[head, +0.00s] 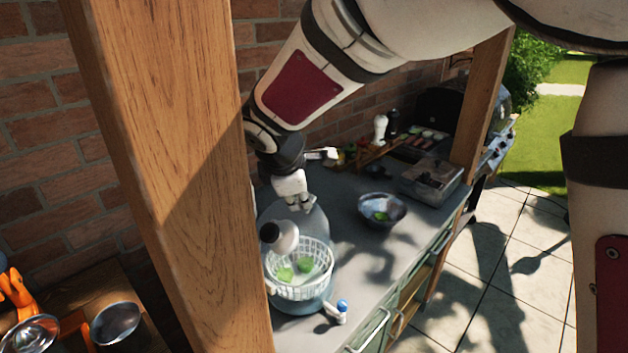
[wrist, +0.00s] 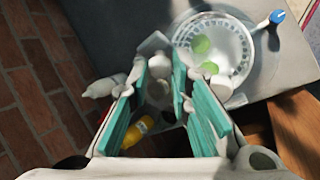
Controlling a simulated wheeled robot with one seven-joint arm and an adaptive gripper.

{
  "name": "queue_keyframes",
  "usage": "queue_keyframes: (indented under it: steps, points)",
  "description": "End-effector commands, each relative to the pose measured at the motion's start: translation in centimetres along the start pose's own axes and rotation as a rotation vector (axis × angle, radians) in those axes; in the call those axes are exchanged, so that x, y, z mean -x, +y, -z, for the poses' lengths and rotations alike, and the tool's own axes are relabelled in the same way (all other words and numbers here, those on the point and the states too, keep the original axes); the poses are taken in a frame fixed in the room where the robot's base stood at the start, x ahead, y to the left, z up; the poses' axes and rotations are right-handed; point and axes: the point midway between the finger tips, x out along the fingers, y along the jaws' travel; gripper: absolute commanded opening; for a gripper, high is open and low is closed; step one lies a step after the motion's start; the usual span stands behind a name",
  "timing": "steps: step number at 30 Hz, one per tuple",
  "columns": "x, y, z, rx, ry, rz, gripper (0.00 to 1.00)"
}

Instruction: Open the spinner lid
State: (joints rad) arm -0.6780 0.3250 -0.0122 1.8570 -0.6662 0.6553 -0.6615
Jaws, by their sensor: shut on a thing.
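The salad spinner stands on the grey counter, with a white slotted basket (head: 304,291) holding green leaves (head: 285,274) inside a clear bowl (head: 297,307). The basket is uncovered from above and also shows in the wrist view (wrist: 237,76). The see-through lid (head: 312,222) appears raised and tilted behind the basket, with a whitish knob (head: 285,238) on it. My gripper (head: 299,203) is at the lid's upper edge and shut on it. In the wrist view my teal fingers (wrist: 164,88) flank a pale part of it. The exact contact is unclear.
A blue-tipped white handle (head: 341,309) sticks out at the spinner's front. A metal bowl (head: 382,210) stands to its right, with a metal container (head: 431,181) beyond. A wooden post (head: 170,150) is close at left. White (wrist: 103,87) and yellow (wrist: 138,131) bottles lie below my gripper.

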Motion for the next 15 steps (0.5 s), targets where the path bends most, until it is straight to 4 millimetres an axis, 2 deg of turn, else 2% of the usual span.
queue_keyframes:
  steps: [13,14,15]
  points:
    - [0.05,0.02,-0.07,0.002,-0.010,-0.006,0.00]
    - [0.04,0.02,-0.08,0.002,-0.010,-0.006,0.23]
    - [0.04,0.01,-0.08,0.002,-0.010,-0.005,0.33]
